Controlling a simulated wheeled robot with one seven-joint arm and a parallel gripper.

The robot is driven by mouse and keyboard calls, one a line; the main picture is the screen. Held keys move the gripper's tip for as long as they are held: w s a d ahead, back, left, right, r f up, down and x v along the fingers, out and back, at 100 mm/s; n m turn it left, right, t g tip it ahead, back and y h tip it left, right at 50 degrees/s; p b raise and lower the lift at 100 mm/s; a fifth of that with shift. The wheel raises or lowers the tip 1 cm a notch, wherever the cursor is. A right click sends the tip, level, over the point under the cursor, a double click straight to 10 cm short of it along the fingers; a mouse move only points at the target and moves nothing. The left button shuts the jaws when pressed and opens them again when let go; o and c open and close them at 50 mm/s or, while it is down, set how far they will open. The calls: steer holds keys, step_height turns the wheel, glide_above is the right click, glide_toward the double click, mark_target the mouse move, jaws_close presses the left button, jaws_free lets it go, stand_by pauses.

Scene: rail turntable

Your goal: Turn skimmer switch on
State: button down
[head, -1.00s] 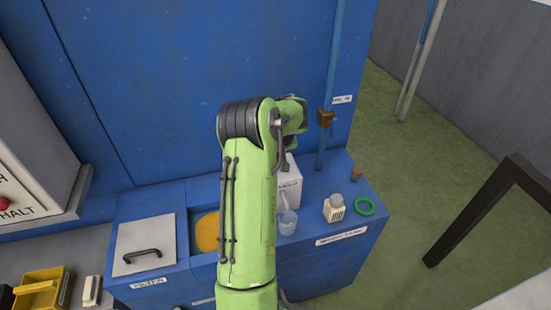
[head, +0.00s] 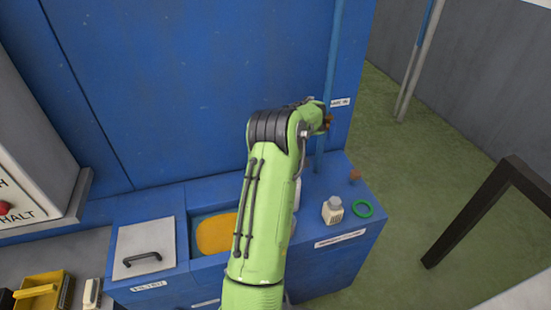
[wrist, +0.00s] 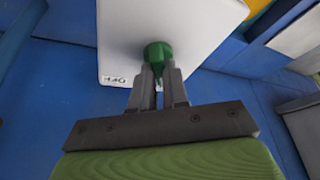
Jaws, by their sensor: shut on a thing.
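In the wrist view, a white box (wrist: 205,35) carries a green rotary knob (wrist: 157,52) on its face. A small dark label (wrist: 115,80), too small to read surely, sits near the box's edge. My gripper (wrist: 160,78) has its two grey fingers closed on the green knob, with a bit of green showing between them. In the head view my green arm covers nearly all of the white box, and my gripper and the knob are hidden behind it.
An orange disc (head: 216,234) lies in an open bay beside a grey lid (head: 145,248) with a black handle. A blue pipe (head: 329,80) rises close to my arm.

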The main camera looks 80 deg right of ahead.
steer(key=c, duration=1.1)
jaws_free()
steer(key=p+v, duration=0.2)
steer(key=v, duration=1.3)
steer(key=shift+s+r, duration=0.15)
steer(key=shift+r, duration=0.25)
